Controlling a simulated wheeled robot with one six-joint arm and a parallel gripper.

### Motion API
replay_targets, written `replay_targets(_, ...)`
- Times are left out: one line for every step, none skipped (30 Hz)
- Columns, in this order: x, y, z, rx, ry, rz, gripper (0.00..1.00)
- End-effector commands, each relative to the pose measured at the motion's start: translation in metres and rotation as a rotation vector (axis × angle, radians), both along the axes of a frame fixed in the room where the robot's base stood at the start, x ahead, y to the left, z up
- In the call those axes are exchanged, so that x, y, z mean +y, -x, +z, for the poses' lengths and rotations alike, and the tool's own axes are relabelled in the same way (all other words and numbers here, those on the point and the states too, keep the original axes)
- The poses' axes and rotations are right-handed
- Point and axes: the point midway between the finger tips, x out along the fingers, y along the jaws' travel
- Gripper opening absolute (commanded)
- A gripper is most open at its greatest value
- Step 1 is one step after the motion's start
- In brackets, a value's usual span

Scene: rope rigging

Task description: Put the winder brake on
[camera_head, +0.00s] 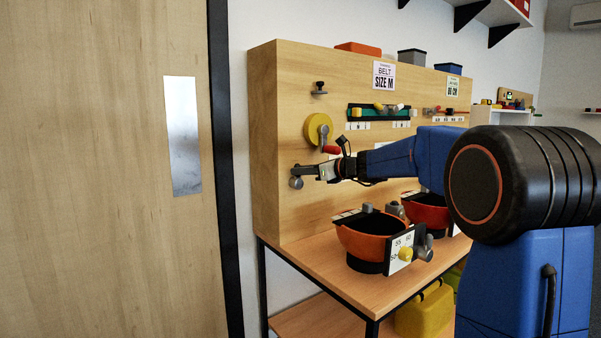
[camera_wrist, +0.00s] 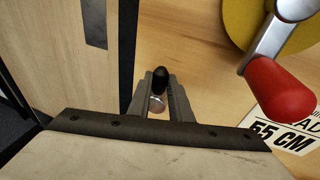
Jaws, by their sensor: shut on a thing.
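The yellow winder drum (camera_head: 317,129) is on the upright wooden panel, with a grey crank and a red handle (camera_head: 331,150). In the wrist view the drum (camera_wrist: 237,18) is at the upper right, with the red handle (camera_wrist: 279,92) below it. My gripper (camera_head: 310,172) is at the panel below and left of the drum. In the wrist view its fingers (camera_wrist: 160,97) are closed around a small black-tipped brake lever (camera_wrist: 160,79). A grey round knob (camera_head: 296,183) shows just beyond the fingertips in the head view. The lever's base is partly hidden by the fingers.
An orange bowl (camera_head: 372,238) and a red bowl stand on the bench below my arm. A wooden door (camera_head: 110,230) is at the left. The red handle is close above my gripper. A "55 CM" label (camera_wrist: 283,141) is on the panel.

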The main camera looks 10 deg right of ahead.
Motion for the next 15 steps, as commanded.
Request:
replay_targets(-0.0004, 0.0001, -0.0022, 0.009, -0.013, 0.001, 0.0)
replay_targets(-0.0008, 0.0, -0.0021, 0.012, -0.02, 0.002, 0.0)
replay_targets(-0.001, -0.0001, -0.0021, 0.015, -0.027, 0.002, 0.0)
replay_targets(-0.0013, -0.0001, -0.0021, 0.016, -0.033, 0.002, 0.0)
replay_targets(-0.0015, -0.0002, -0.0021, 0.019, -0.037, 0.002, 0.0)
replay_targets(-0.0017, -0.0003, -0.002, 0.02, -0.042, 0.003, 0.0)
replay_targets(-0.0019, -0.0003, -0.002, 0.022, -0.044, 0.002, 0.0)
replay_targets(-0.0019, -0.0004, -0.002, 0.022, -0.046, 0.002, 0.0)
replay_targets(-0.002, -0.0005, -0.002, 0.023, -0.048, 0.001, 0.0)
replay_targets(-0.0022, -0.0004, -0.002, 0.024, -0.05, 0.001, 0.0)
replay_targets(-0.0022, -0.0004, -0.002, 0.024, -0.05, 0.002, 0.0)
replay_targets(-0.0022, -0.0005, -0.002, 0.024, -0.051, 0.002, 0.0)
replay_targets(-0.0022, -0.0005, -0.002, 0.024, -0.051, 0.001, 0.0)
replay_targets(-0.0023, -0.0006, -0.002, 0.024, -0.051, 0.001, 0.0)
replay_targets(-0.0023, -0.0005, -0.0021, 0.024, -0.051, 0.001, 0.0)
